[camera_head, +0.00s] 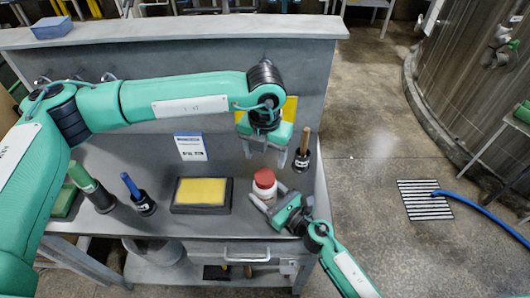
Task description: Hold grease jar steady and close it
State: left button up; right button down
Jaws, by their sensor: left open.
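The grease jar (263,191), a small white jar with a red lid (264,177) on top, stands upright near the right end of the grey workbench. My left gripper (265,161) is open and empty, pointing down above and just behind the jar. My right gripper (271,195) comes in from the lower right at jar height, with its fingers on either side of the jar's body. Whether those fingers press on the jar cannot be told. Whether the lid sits fully down cannot be told either.
A black tray with a yellow pad (201,193) lies left of the jar. Brushes with blue (133,188) and green (84,180) handles stand further left. A wooden-handled tool (303,150) stands behind right. The bench's right edge is close; a raised back panel stands behind.

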aim_at(265, 176)
pick_arm(q)
jog(key=shift+f, duration=4)
